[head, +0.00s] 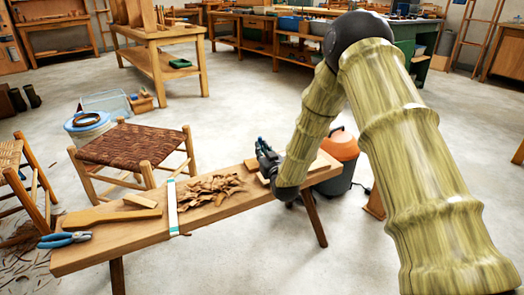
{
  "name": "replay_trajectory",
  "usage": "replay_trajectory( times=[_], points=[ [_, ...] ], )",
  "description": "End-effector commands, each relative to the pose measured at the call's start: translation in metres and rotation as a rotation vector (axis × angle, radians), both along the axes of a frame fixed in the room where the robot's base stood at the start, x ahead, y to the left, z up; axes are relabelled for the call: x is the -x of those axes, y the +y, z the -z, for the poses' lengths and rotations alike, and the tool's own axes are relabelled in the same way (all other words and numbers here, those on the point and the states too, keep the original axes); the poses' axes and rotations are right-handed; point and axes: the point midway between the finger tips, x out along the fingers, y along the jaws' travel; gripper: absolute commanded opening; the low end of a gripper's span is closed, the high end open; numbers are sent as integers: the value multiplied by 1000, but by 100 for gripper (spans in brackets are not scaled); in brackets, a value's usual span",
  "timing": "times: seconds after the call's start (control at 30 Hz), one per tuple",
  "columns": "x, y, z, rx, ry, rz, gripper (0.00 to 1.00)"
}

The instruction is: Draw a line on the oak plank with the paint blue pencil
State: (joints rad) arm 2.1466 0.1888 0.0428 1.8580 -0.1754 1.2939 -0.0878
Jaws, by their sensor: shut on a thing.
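My gripper (264,150) is at the right part of the low wooden bench, at the end of my arm. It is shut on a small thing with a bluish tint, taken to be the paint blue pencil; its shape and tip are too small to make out. A pale board, which looks like the oak plank (322,164), lies on the bench's right end, beside and partly behind my gripper and wrist. I cannot tell whether the pencil touches it, and no line shows on its visible part.
Floor in front is clear.

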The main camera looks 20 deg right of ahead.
Motion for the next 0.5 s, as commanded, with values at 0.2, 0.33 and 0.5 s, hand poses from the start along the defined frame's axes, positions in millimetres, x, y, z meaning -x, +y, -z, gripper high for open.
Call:
replay_trajectory(
  times=[0.2, 0.33, 0.5],
  points=[
    [0, 0, 2, 0, 0, 0, 3],
    [0, 0, 3, 0, 0, 0, 3],
    [0, 0, 4, 0, 0, 0, 3]
  ],
)
